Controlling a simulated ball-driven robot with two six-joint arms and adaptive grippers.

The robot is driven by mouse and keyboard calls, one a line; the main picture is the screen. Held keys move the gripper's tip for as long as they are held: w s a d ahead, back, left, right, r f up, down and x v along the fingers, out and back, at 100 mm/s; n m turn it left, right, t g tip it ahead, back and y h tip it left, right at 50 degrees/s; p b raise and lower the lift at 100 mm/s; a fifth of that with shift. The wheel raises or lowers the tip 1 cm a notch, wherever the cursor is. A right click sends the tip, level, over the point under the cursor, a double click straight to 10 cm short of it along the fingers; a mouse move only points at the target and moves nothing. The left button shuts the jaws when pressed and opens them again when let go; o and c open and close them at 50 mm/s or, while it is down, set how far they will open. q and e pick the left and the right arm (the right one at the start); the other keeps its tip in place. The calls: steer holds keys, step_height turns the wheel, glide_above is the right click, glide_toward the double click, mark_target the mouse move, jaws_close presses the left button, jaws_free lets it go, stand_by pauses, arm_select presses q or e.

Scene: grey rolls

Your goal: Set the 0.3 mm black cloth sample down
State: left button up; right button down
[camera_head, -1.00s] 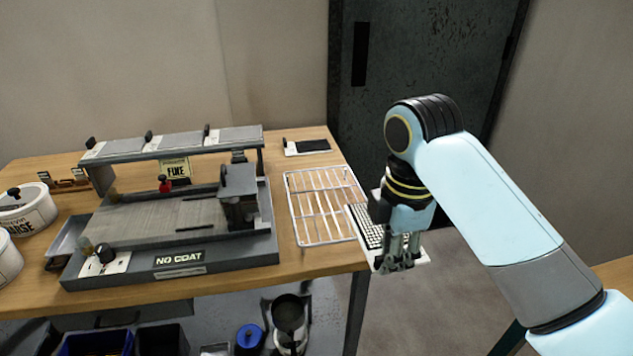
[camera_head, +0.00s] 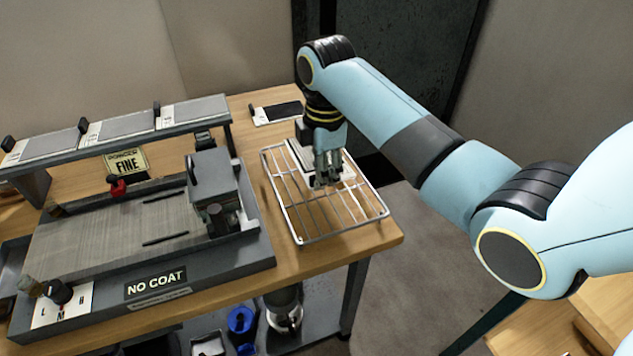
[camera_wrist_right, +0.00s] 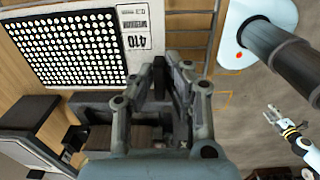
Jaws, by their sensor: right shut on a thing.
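The black cloth sample (camera_head: 299,155), a white-edged card with a dotted black face, is held over the far half of the wire rack (camera_head: 340,229). My right gripper (camera_head: 326,184) is shut on it and hides much of it in the head view. In the right wrist view the sample (camera_wrist_right: 70,48) shows its dot grid and a label with "410", beside the gripper fingers (camera_wrist_right: 165,85). I cannot tell if the card touches the rack. A small distant gripper, apparently my left one (camera_wrist_right: 272,113), shows at the right of the wrist view; its opening is unclear.
The coating machine (camera_head: 155,283), marked "NO COAT", stands left of the rack, with a raised shelf of panels (camera_head: 120,125) behind it. Another black-faced card (camera_head: 276,113) lies on the table behind the rack. The table's edge runs close along the rack's right side.

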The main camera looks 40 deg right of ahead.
mark_target(318, 196)
steer(key=w+f, duration=0.1)
steer(key=w, duration=0.1)
steer(key=shift+w+d+f, duration=0.3)
steer(key=shift+f, duration=0.1)
step_height(318, 196, down, 3)
steer(key=shift+f, duration=0.45)
steer(key=c, duration=1.4)
jaws_free()
arm_select(q)
steer(key=shift+w+f, duration=0.2)
steer(key=shift+w, duration=0.7)
arm_select(e)
steer(key=shift+o, duration=0.2)
steer(key=shift+r, duration=0.1)
